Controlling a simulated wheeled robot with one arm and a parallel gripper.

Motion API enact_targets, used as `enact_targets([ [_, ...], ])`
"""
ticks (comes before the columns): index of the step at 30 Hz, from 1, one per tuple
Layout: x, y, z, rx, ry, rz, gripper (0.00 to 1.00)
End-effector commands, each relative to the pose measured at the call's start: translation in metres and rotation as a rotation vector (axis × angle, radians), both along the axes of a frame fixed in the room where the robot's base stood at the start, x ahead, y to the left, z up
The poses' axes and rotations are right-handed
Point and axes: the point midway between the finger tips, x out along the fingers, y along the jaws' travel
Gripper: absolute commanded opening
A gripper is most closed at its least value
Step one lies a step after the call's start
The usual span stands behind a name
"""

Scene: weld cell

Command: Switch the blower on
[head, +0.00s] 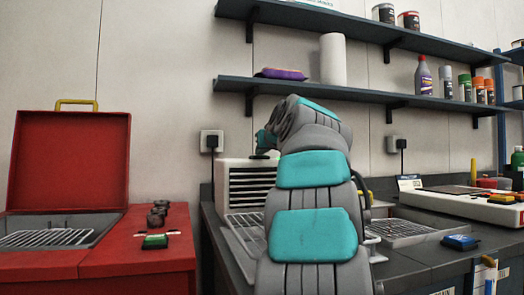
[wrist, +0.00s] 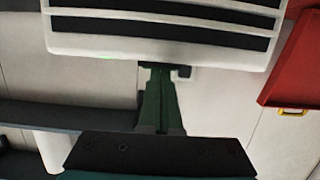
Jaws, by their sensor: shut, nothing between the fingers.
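The blower (head: 233,190) is a white box with dark front slats, on the dark bench left of my arm. In the wrist view the blower (wrist: 70,42) appears upside down, with a faint green glow along its top edge. A small dark part (wrist: 183,71), perhaps its switch, shows at that edge beside my fingertips. My gripper (wrist: 160,70) is shut and empty, its green fingers together at the blower's top. In the head view my gripper (head: 264,153) is just above the blower, partly hidden by my arm. I cannot tell whether the fingertips touch it.
A red case (head: 72,155) with its lid up stands left. A shelf (head: 340,90) above the bench holds a paper roll (head: 333,60) and bottles. A wall socket (head: 211,141) is behind the blower. A blue and yellow item (head: 460,242) lies right.

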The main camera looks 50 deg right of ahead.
Motion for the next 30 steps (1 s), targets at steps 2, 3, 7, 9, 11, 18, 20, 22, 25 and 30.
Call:
enact_targets([
  [2, 0.003, -0.002, -0.01, 0.017, 0.023, 0.002, 0.0],
  [3, 0.004, -0.001, -0.006, 0.016, 0.022, 0.003, 0.0],
  [7, 0.002, 0.004, 0.017, 0.011, 0.015, 0.005, 0.0],
  [9, 0.0, 0.009, 0.035, 0.006, 0.008, 0.005, 0.0],
  [11, -0.003, 0.014, 0.048, 0.003, 0.003, 0.006, 0.0],
  [18, -0.049, 0.04, 0.052, 0.002, 0.001, 0.006, 0.0],
  [20, -0.059, 0.046, 0.056, -0.001, 0.0, 0.005, 0.0],
  [22, -0.069, 0.05, 0.059, 0.0, -0.001, 0.005, 0.0],
  [25, -0.079, 0.055, 0.062, -0.001, -0.002, 0.004, 0.0],
  [30, -0.087, 0.059, 0.065, -0.002, -0.001, 0.002, 0.0],
])
